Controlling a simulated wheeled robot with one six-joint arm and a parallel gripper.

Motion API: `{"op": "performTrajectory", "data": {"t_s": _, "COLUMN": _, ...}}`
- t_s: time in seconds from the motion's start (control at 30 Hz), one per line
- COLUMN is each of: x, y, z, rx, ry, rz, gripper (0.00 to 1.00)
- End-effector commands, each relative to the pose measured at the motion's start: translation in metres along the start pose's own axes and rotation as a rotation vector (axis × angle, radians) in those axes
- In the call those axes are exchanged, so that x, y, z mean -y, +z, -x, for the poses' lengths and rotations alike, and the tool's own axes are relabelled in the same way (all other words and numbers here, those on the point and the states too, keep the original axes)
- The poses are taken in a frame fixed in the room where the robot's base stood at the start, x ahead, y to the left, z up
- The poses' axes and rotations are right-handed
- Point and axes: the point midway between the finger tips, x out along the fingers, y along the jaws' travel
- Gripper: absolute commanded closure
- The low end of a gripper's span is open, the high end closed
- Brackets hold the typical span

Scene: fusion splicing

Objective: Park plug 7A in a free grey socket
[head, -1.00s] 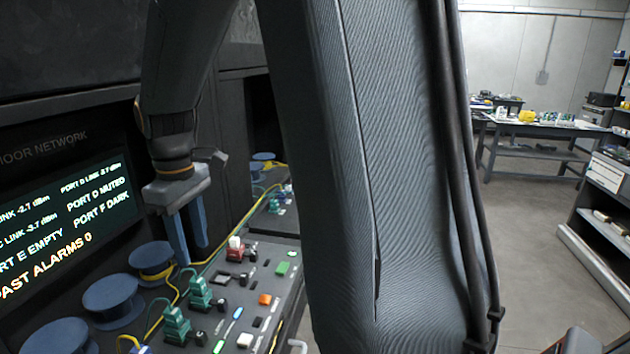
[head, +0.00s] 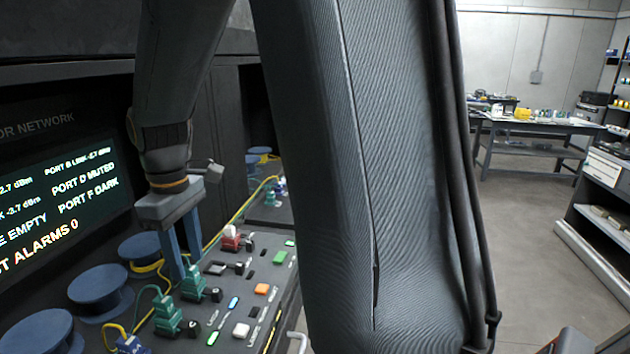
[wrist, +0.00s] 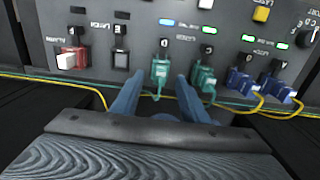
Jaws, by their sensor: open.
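My gripper (wrist: 158,82) is open. In the wrist view its blue fingers stand on either side of a green plug (wrist: 160,70), with a gap to it. In the head view the fingers (head: 183,264) are just behind and above this green plug (head: 194,284). A second green plug (wrist: 203,78) sits to its right in the wrist view, followed by two blue plugs (wrist: 240,82). A red plug with a white top (wrist: 73,59) is at the left. No plug marking is readable, so I cannot tell which is 7A. I cannot make out a grey socket clearly.
The sloped dark panel (head: 278,268) carries several coloured buttons, black knobs and lit indicators. Yellow cable (wrist: 40,78) runs along the plugs. Blue spools (head: 100,288) stand at the left, below a status screen (head: 55,200). My arm covers the middle of the head view.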

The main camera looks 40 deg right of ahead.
Motion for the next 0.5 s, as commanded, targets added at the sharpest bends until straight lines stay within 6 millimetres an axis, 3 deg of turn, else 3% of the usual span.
{"op": "performTrajectory", "data": {"t_s": 0.2, "x": 0.0, "y": 0.001, "z": -0.024, "rx": 0.002, "ry": -0.001, "rz": 0.0, "gripper": 0.59}}
{"op": "performTrajectory", "data": {"t_s": 0.5, "x": 0.0, "y": 0.001, "z": -0.029, "rx": 0.0, "ry": 0.0, "rz": 0.0, "gripper": 0.59}}
